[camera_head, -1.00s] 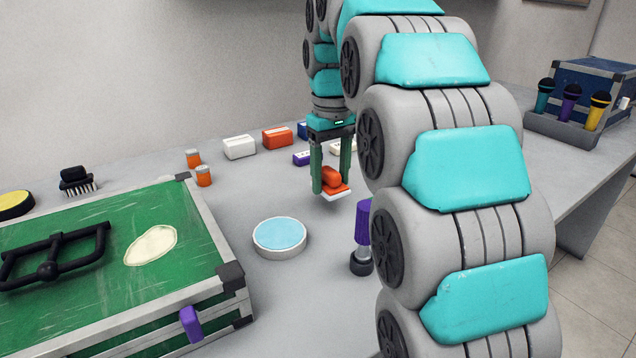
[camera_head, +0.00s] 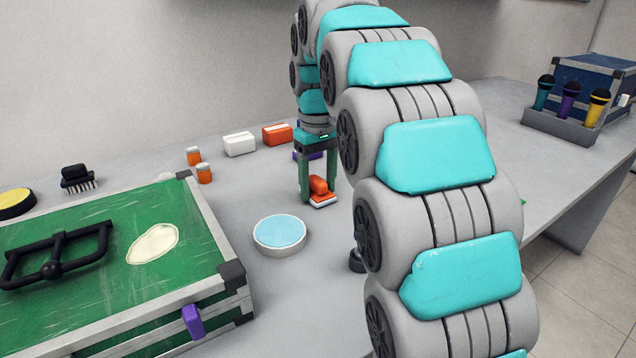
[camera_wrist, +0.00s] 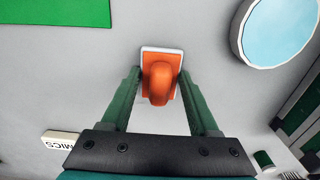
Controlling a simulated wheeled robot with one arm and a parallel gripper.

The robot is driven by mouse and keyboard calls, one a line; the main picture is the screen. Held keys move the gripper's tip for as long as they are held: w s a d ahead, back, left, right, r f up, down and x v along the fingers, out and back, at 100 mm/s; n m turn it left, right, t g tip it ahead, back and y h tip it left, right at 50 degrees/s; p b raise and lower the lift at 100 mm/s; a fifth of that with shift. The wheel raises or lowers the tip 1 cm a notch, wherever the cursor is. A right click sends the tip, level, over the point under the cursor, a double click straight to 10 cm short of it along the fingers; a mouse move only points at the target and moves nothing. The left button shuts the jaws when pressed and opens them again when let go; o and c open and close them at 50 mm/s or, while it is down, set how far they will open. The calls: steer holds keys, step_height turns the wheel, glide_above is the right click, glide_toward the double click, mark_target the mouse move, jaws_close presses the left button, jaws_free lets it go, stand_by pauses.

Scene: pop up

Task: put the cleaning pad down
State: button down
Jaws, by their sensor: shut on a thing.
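The cleaning pad has an orange body and knob with a white base. In the head view the cleaning pad (camera_head: 322,200) is at or just above the grey table, right of the round blue-topped dish. It also shows in the wrist view (camera_wrist: 160,84), upright between my fingers. My gripper (camera_head: 317,192) points down and is shut on the pad, a finger on each side. Whether the base touches the table cannot be told for certain.
The round blue-topped dish (camera_head: 280,233) and a green case (camera_head: 110,270) stand to the left. Orange jars (camera_head: 204,173), a white box (camera_head: 239,144) and an orange box (camera_head: 277,134) stand behind. My arm hides much of the right side. Table between dish and pad is clear.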

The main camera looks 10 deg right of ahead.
mark_target(319, 179)
steer(key=shift+f, duration=0.1)
steer(key=shift+c, duration=0.7)
jaws_free()
steer(key=shift+r+p, duration=0.8)
steer(key=shift+r, duration=3.1)
steer(key=shift+s+f, duration=0.1)
